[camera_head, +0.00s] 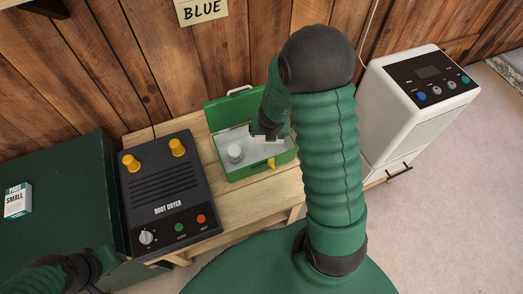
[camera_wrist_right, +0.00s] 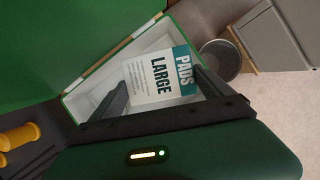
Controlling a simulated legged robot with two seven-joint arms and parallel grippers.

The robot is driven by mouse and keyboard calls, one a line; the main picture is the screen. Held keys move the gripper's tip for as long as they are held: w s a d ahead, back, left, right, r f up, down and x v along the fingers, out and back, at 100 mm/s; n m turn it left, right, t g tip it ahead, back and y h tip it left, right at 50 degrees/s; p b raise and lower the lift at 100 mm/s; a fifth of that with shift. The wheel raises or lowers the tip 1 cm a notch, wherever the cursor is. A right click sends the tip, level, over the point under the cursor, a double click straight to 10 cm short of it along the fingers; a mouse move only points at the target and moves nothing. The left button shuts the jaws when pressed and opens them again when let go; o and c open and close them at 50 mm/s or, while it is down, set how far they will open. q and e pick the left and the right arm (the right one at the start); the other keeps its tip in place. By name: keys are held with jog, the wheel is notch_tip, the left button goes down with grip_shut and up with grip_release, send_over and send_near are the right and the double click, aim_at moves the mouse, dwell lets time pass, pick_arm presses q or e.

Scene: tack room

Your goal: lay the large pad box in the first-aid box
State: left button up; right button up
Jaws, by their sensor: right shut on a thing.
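The green first-aid box (camera_head: 232,170) stands open on the wooden bench with its lid up at the back. My right gripper (camera_head: 268,130) reaches down into or just above the box's right half. In the right wrist view, its fingers (camera_wrist_right: 163,88) are shut on the large pad box (camera_wrist_right: 158,72), white and teal, with the first-aid box's pale interior behind it. I cannot tell whether the pad box touches the floor of the box.
A black boot dryer (camera_head: 165,190) with yellow knobs stands left of the first-aid box. A small pad box (camera_head: 17,201) lies on the dark green surface (camera_head: 60,225) at far left. A white appliance (camera_head: 415,105) stands at the right. A "BLUE" sign (camera_head: 202,10) hangs behind.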

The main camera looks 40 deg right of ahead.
jog(key=f+b, duration=0.5)
jog(key=f, duration=0.2)
jog(key=shift+a+f, duration=0.2)
jog(key=shift+f+b, duration=0.4)
jog(key=shift+b, duration=0.05)
jog(key=shift+r, duration=0.25)
jog(key=shift+c, duration=0.7)
pick_arm(q)
jog(key=s+x, duration=0.1)
jog(key=x, duration=0.6)
jog(key=shift+s+f, duration=0.3)
pick_arm(e)
jog(key=shift+f, duration=0.1)
